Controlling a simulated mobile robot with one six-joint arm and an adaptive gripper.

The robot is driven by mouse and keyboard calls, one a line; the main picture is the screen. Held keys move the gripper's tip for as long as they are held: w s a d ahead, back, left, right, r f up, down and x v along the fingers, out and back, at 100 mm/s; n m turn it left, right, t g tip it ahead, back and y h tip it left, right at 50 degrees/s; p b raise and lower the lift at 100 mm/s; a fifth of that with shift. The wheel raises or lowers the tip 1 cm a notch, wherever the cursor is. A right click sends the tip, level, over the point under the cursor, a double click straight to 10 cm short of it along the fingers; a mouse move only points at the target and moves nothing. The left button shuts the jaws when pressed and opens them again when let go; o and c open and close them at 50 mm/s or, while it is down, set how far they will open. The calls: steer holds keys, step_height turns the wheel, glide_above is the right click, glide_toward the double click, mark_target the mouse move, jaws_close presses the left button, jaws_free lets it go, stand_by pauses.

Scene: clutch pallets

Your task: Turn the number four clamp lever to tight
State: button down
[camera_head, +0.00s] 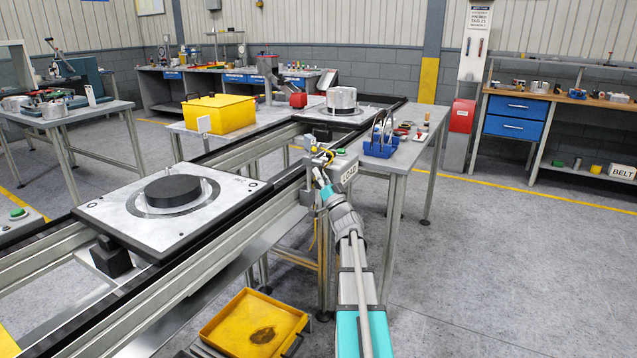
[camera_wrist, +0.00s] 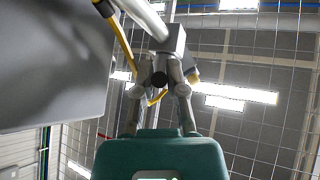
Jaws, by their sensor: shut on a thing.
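The part may be the knob of a clamp lever. No number four marking can be read, and my fingers hide most of what they hold in the head view.
A pallet (camera_head: 110,212) with a black disc (camera_head: 172,191) sits on the conveyor at left. A yellow tray (camera_head: 215,325) lies low in front. A yellow cable (camera_wrist: 122,45) passes near my fingers. The floor at right is clear.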

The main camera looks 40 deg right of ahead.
steer(key=n+y, duration=0.2)
steer(key=d+n+y+b, duration=0.1)
steer(key=n+y, duration=0.1)
steer(key=n, duration=0.1)
steer(key=n+t+y, duration=0.1)
steer(key=n+y, duration=0.2)
steer(key=shift+w+d+f, duration=0.1)
steer(key=shift+w+d, duration=0.1)
steer(key=shift+w, duration=0.15)
steer(key=shift+y, duration=0.4)
steer(key=c, duration=0.7)
jaws_free()
steer(key=shift+s+a+m+h, duration=0.2)
steer(key=shift+m+h, duration=0.1)
steer(key=shift+h, duration=0.2)
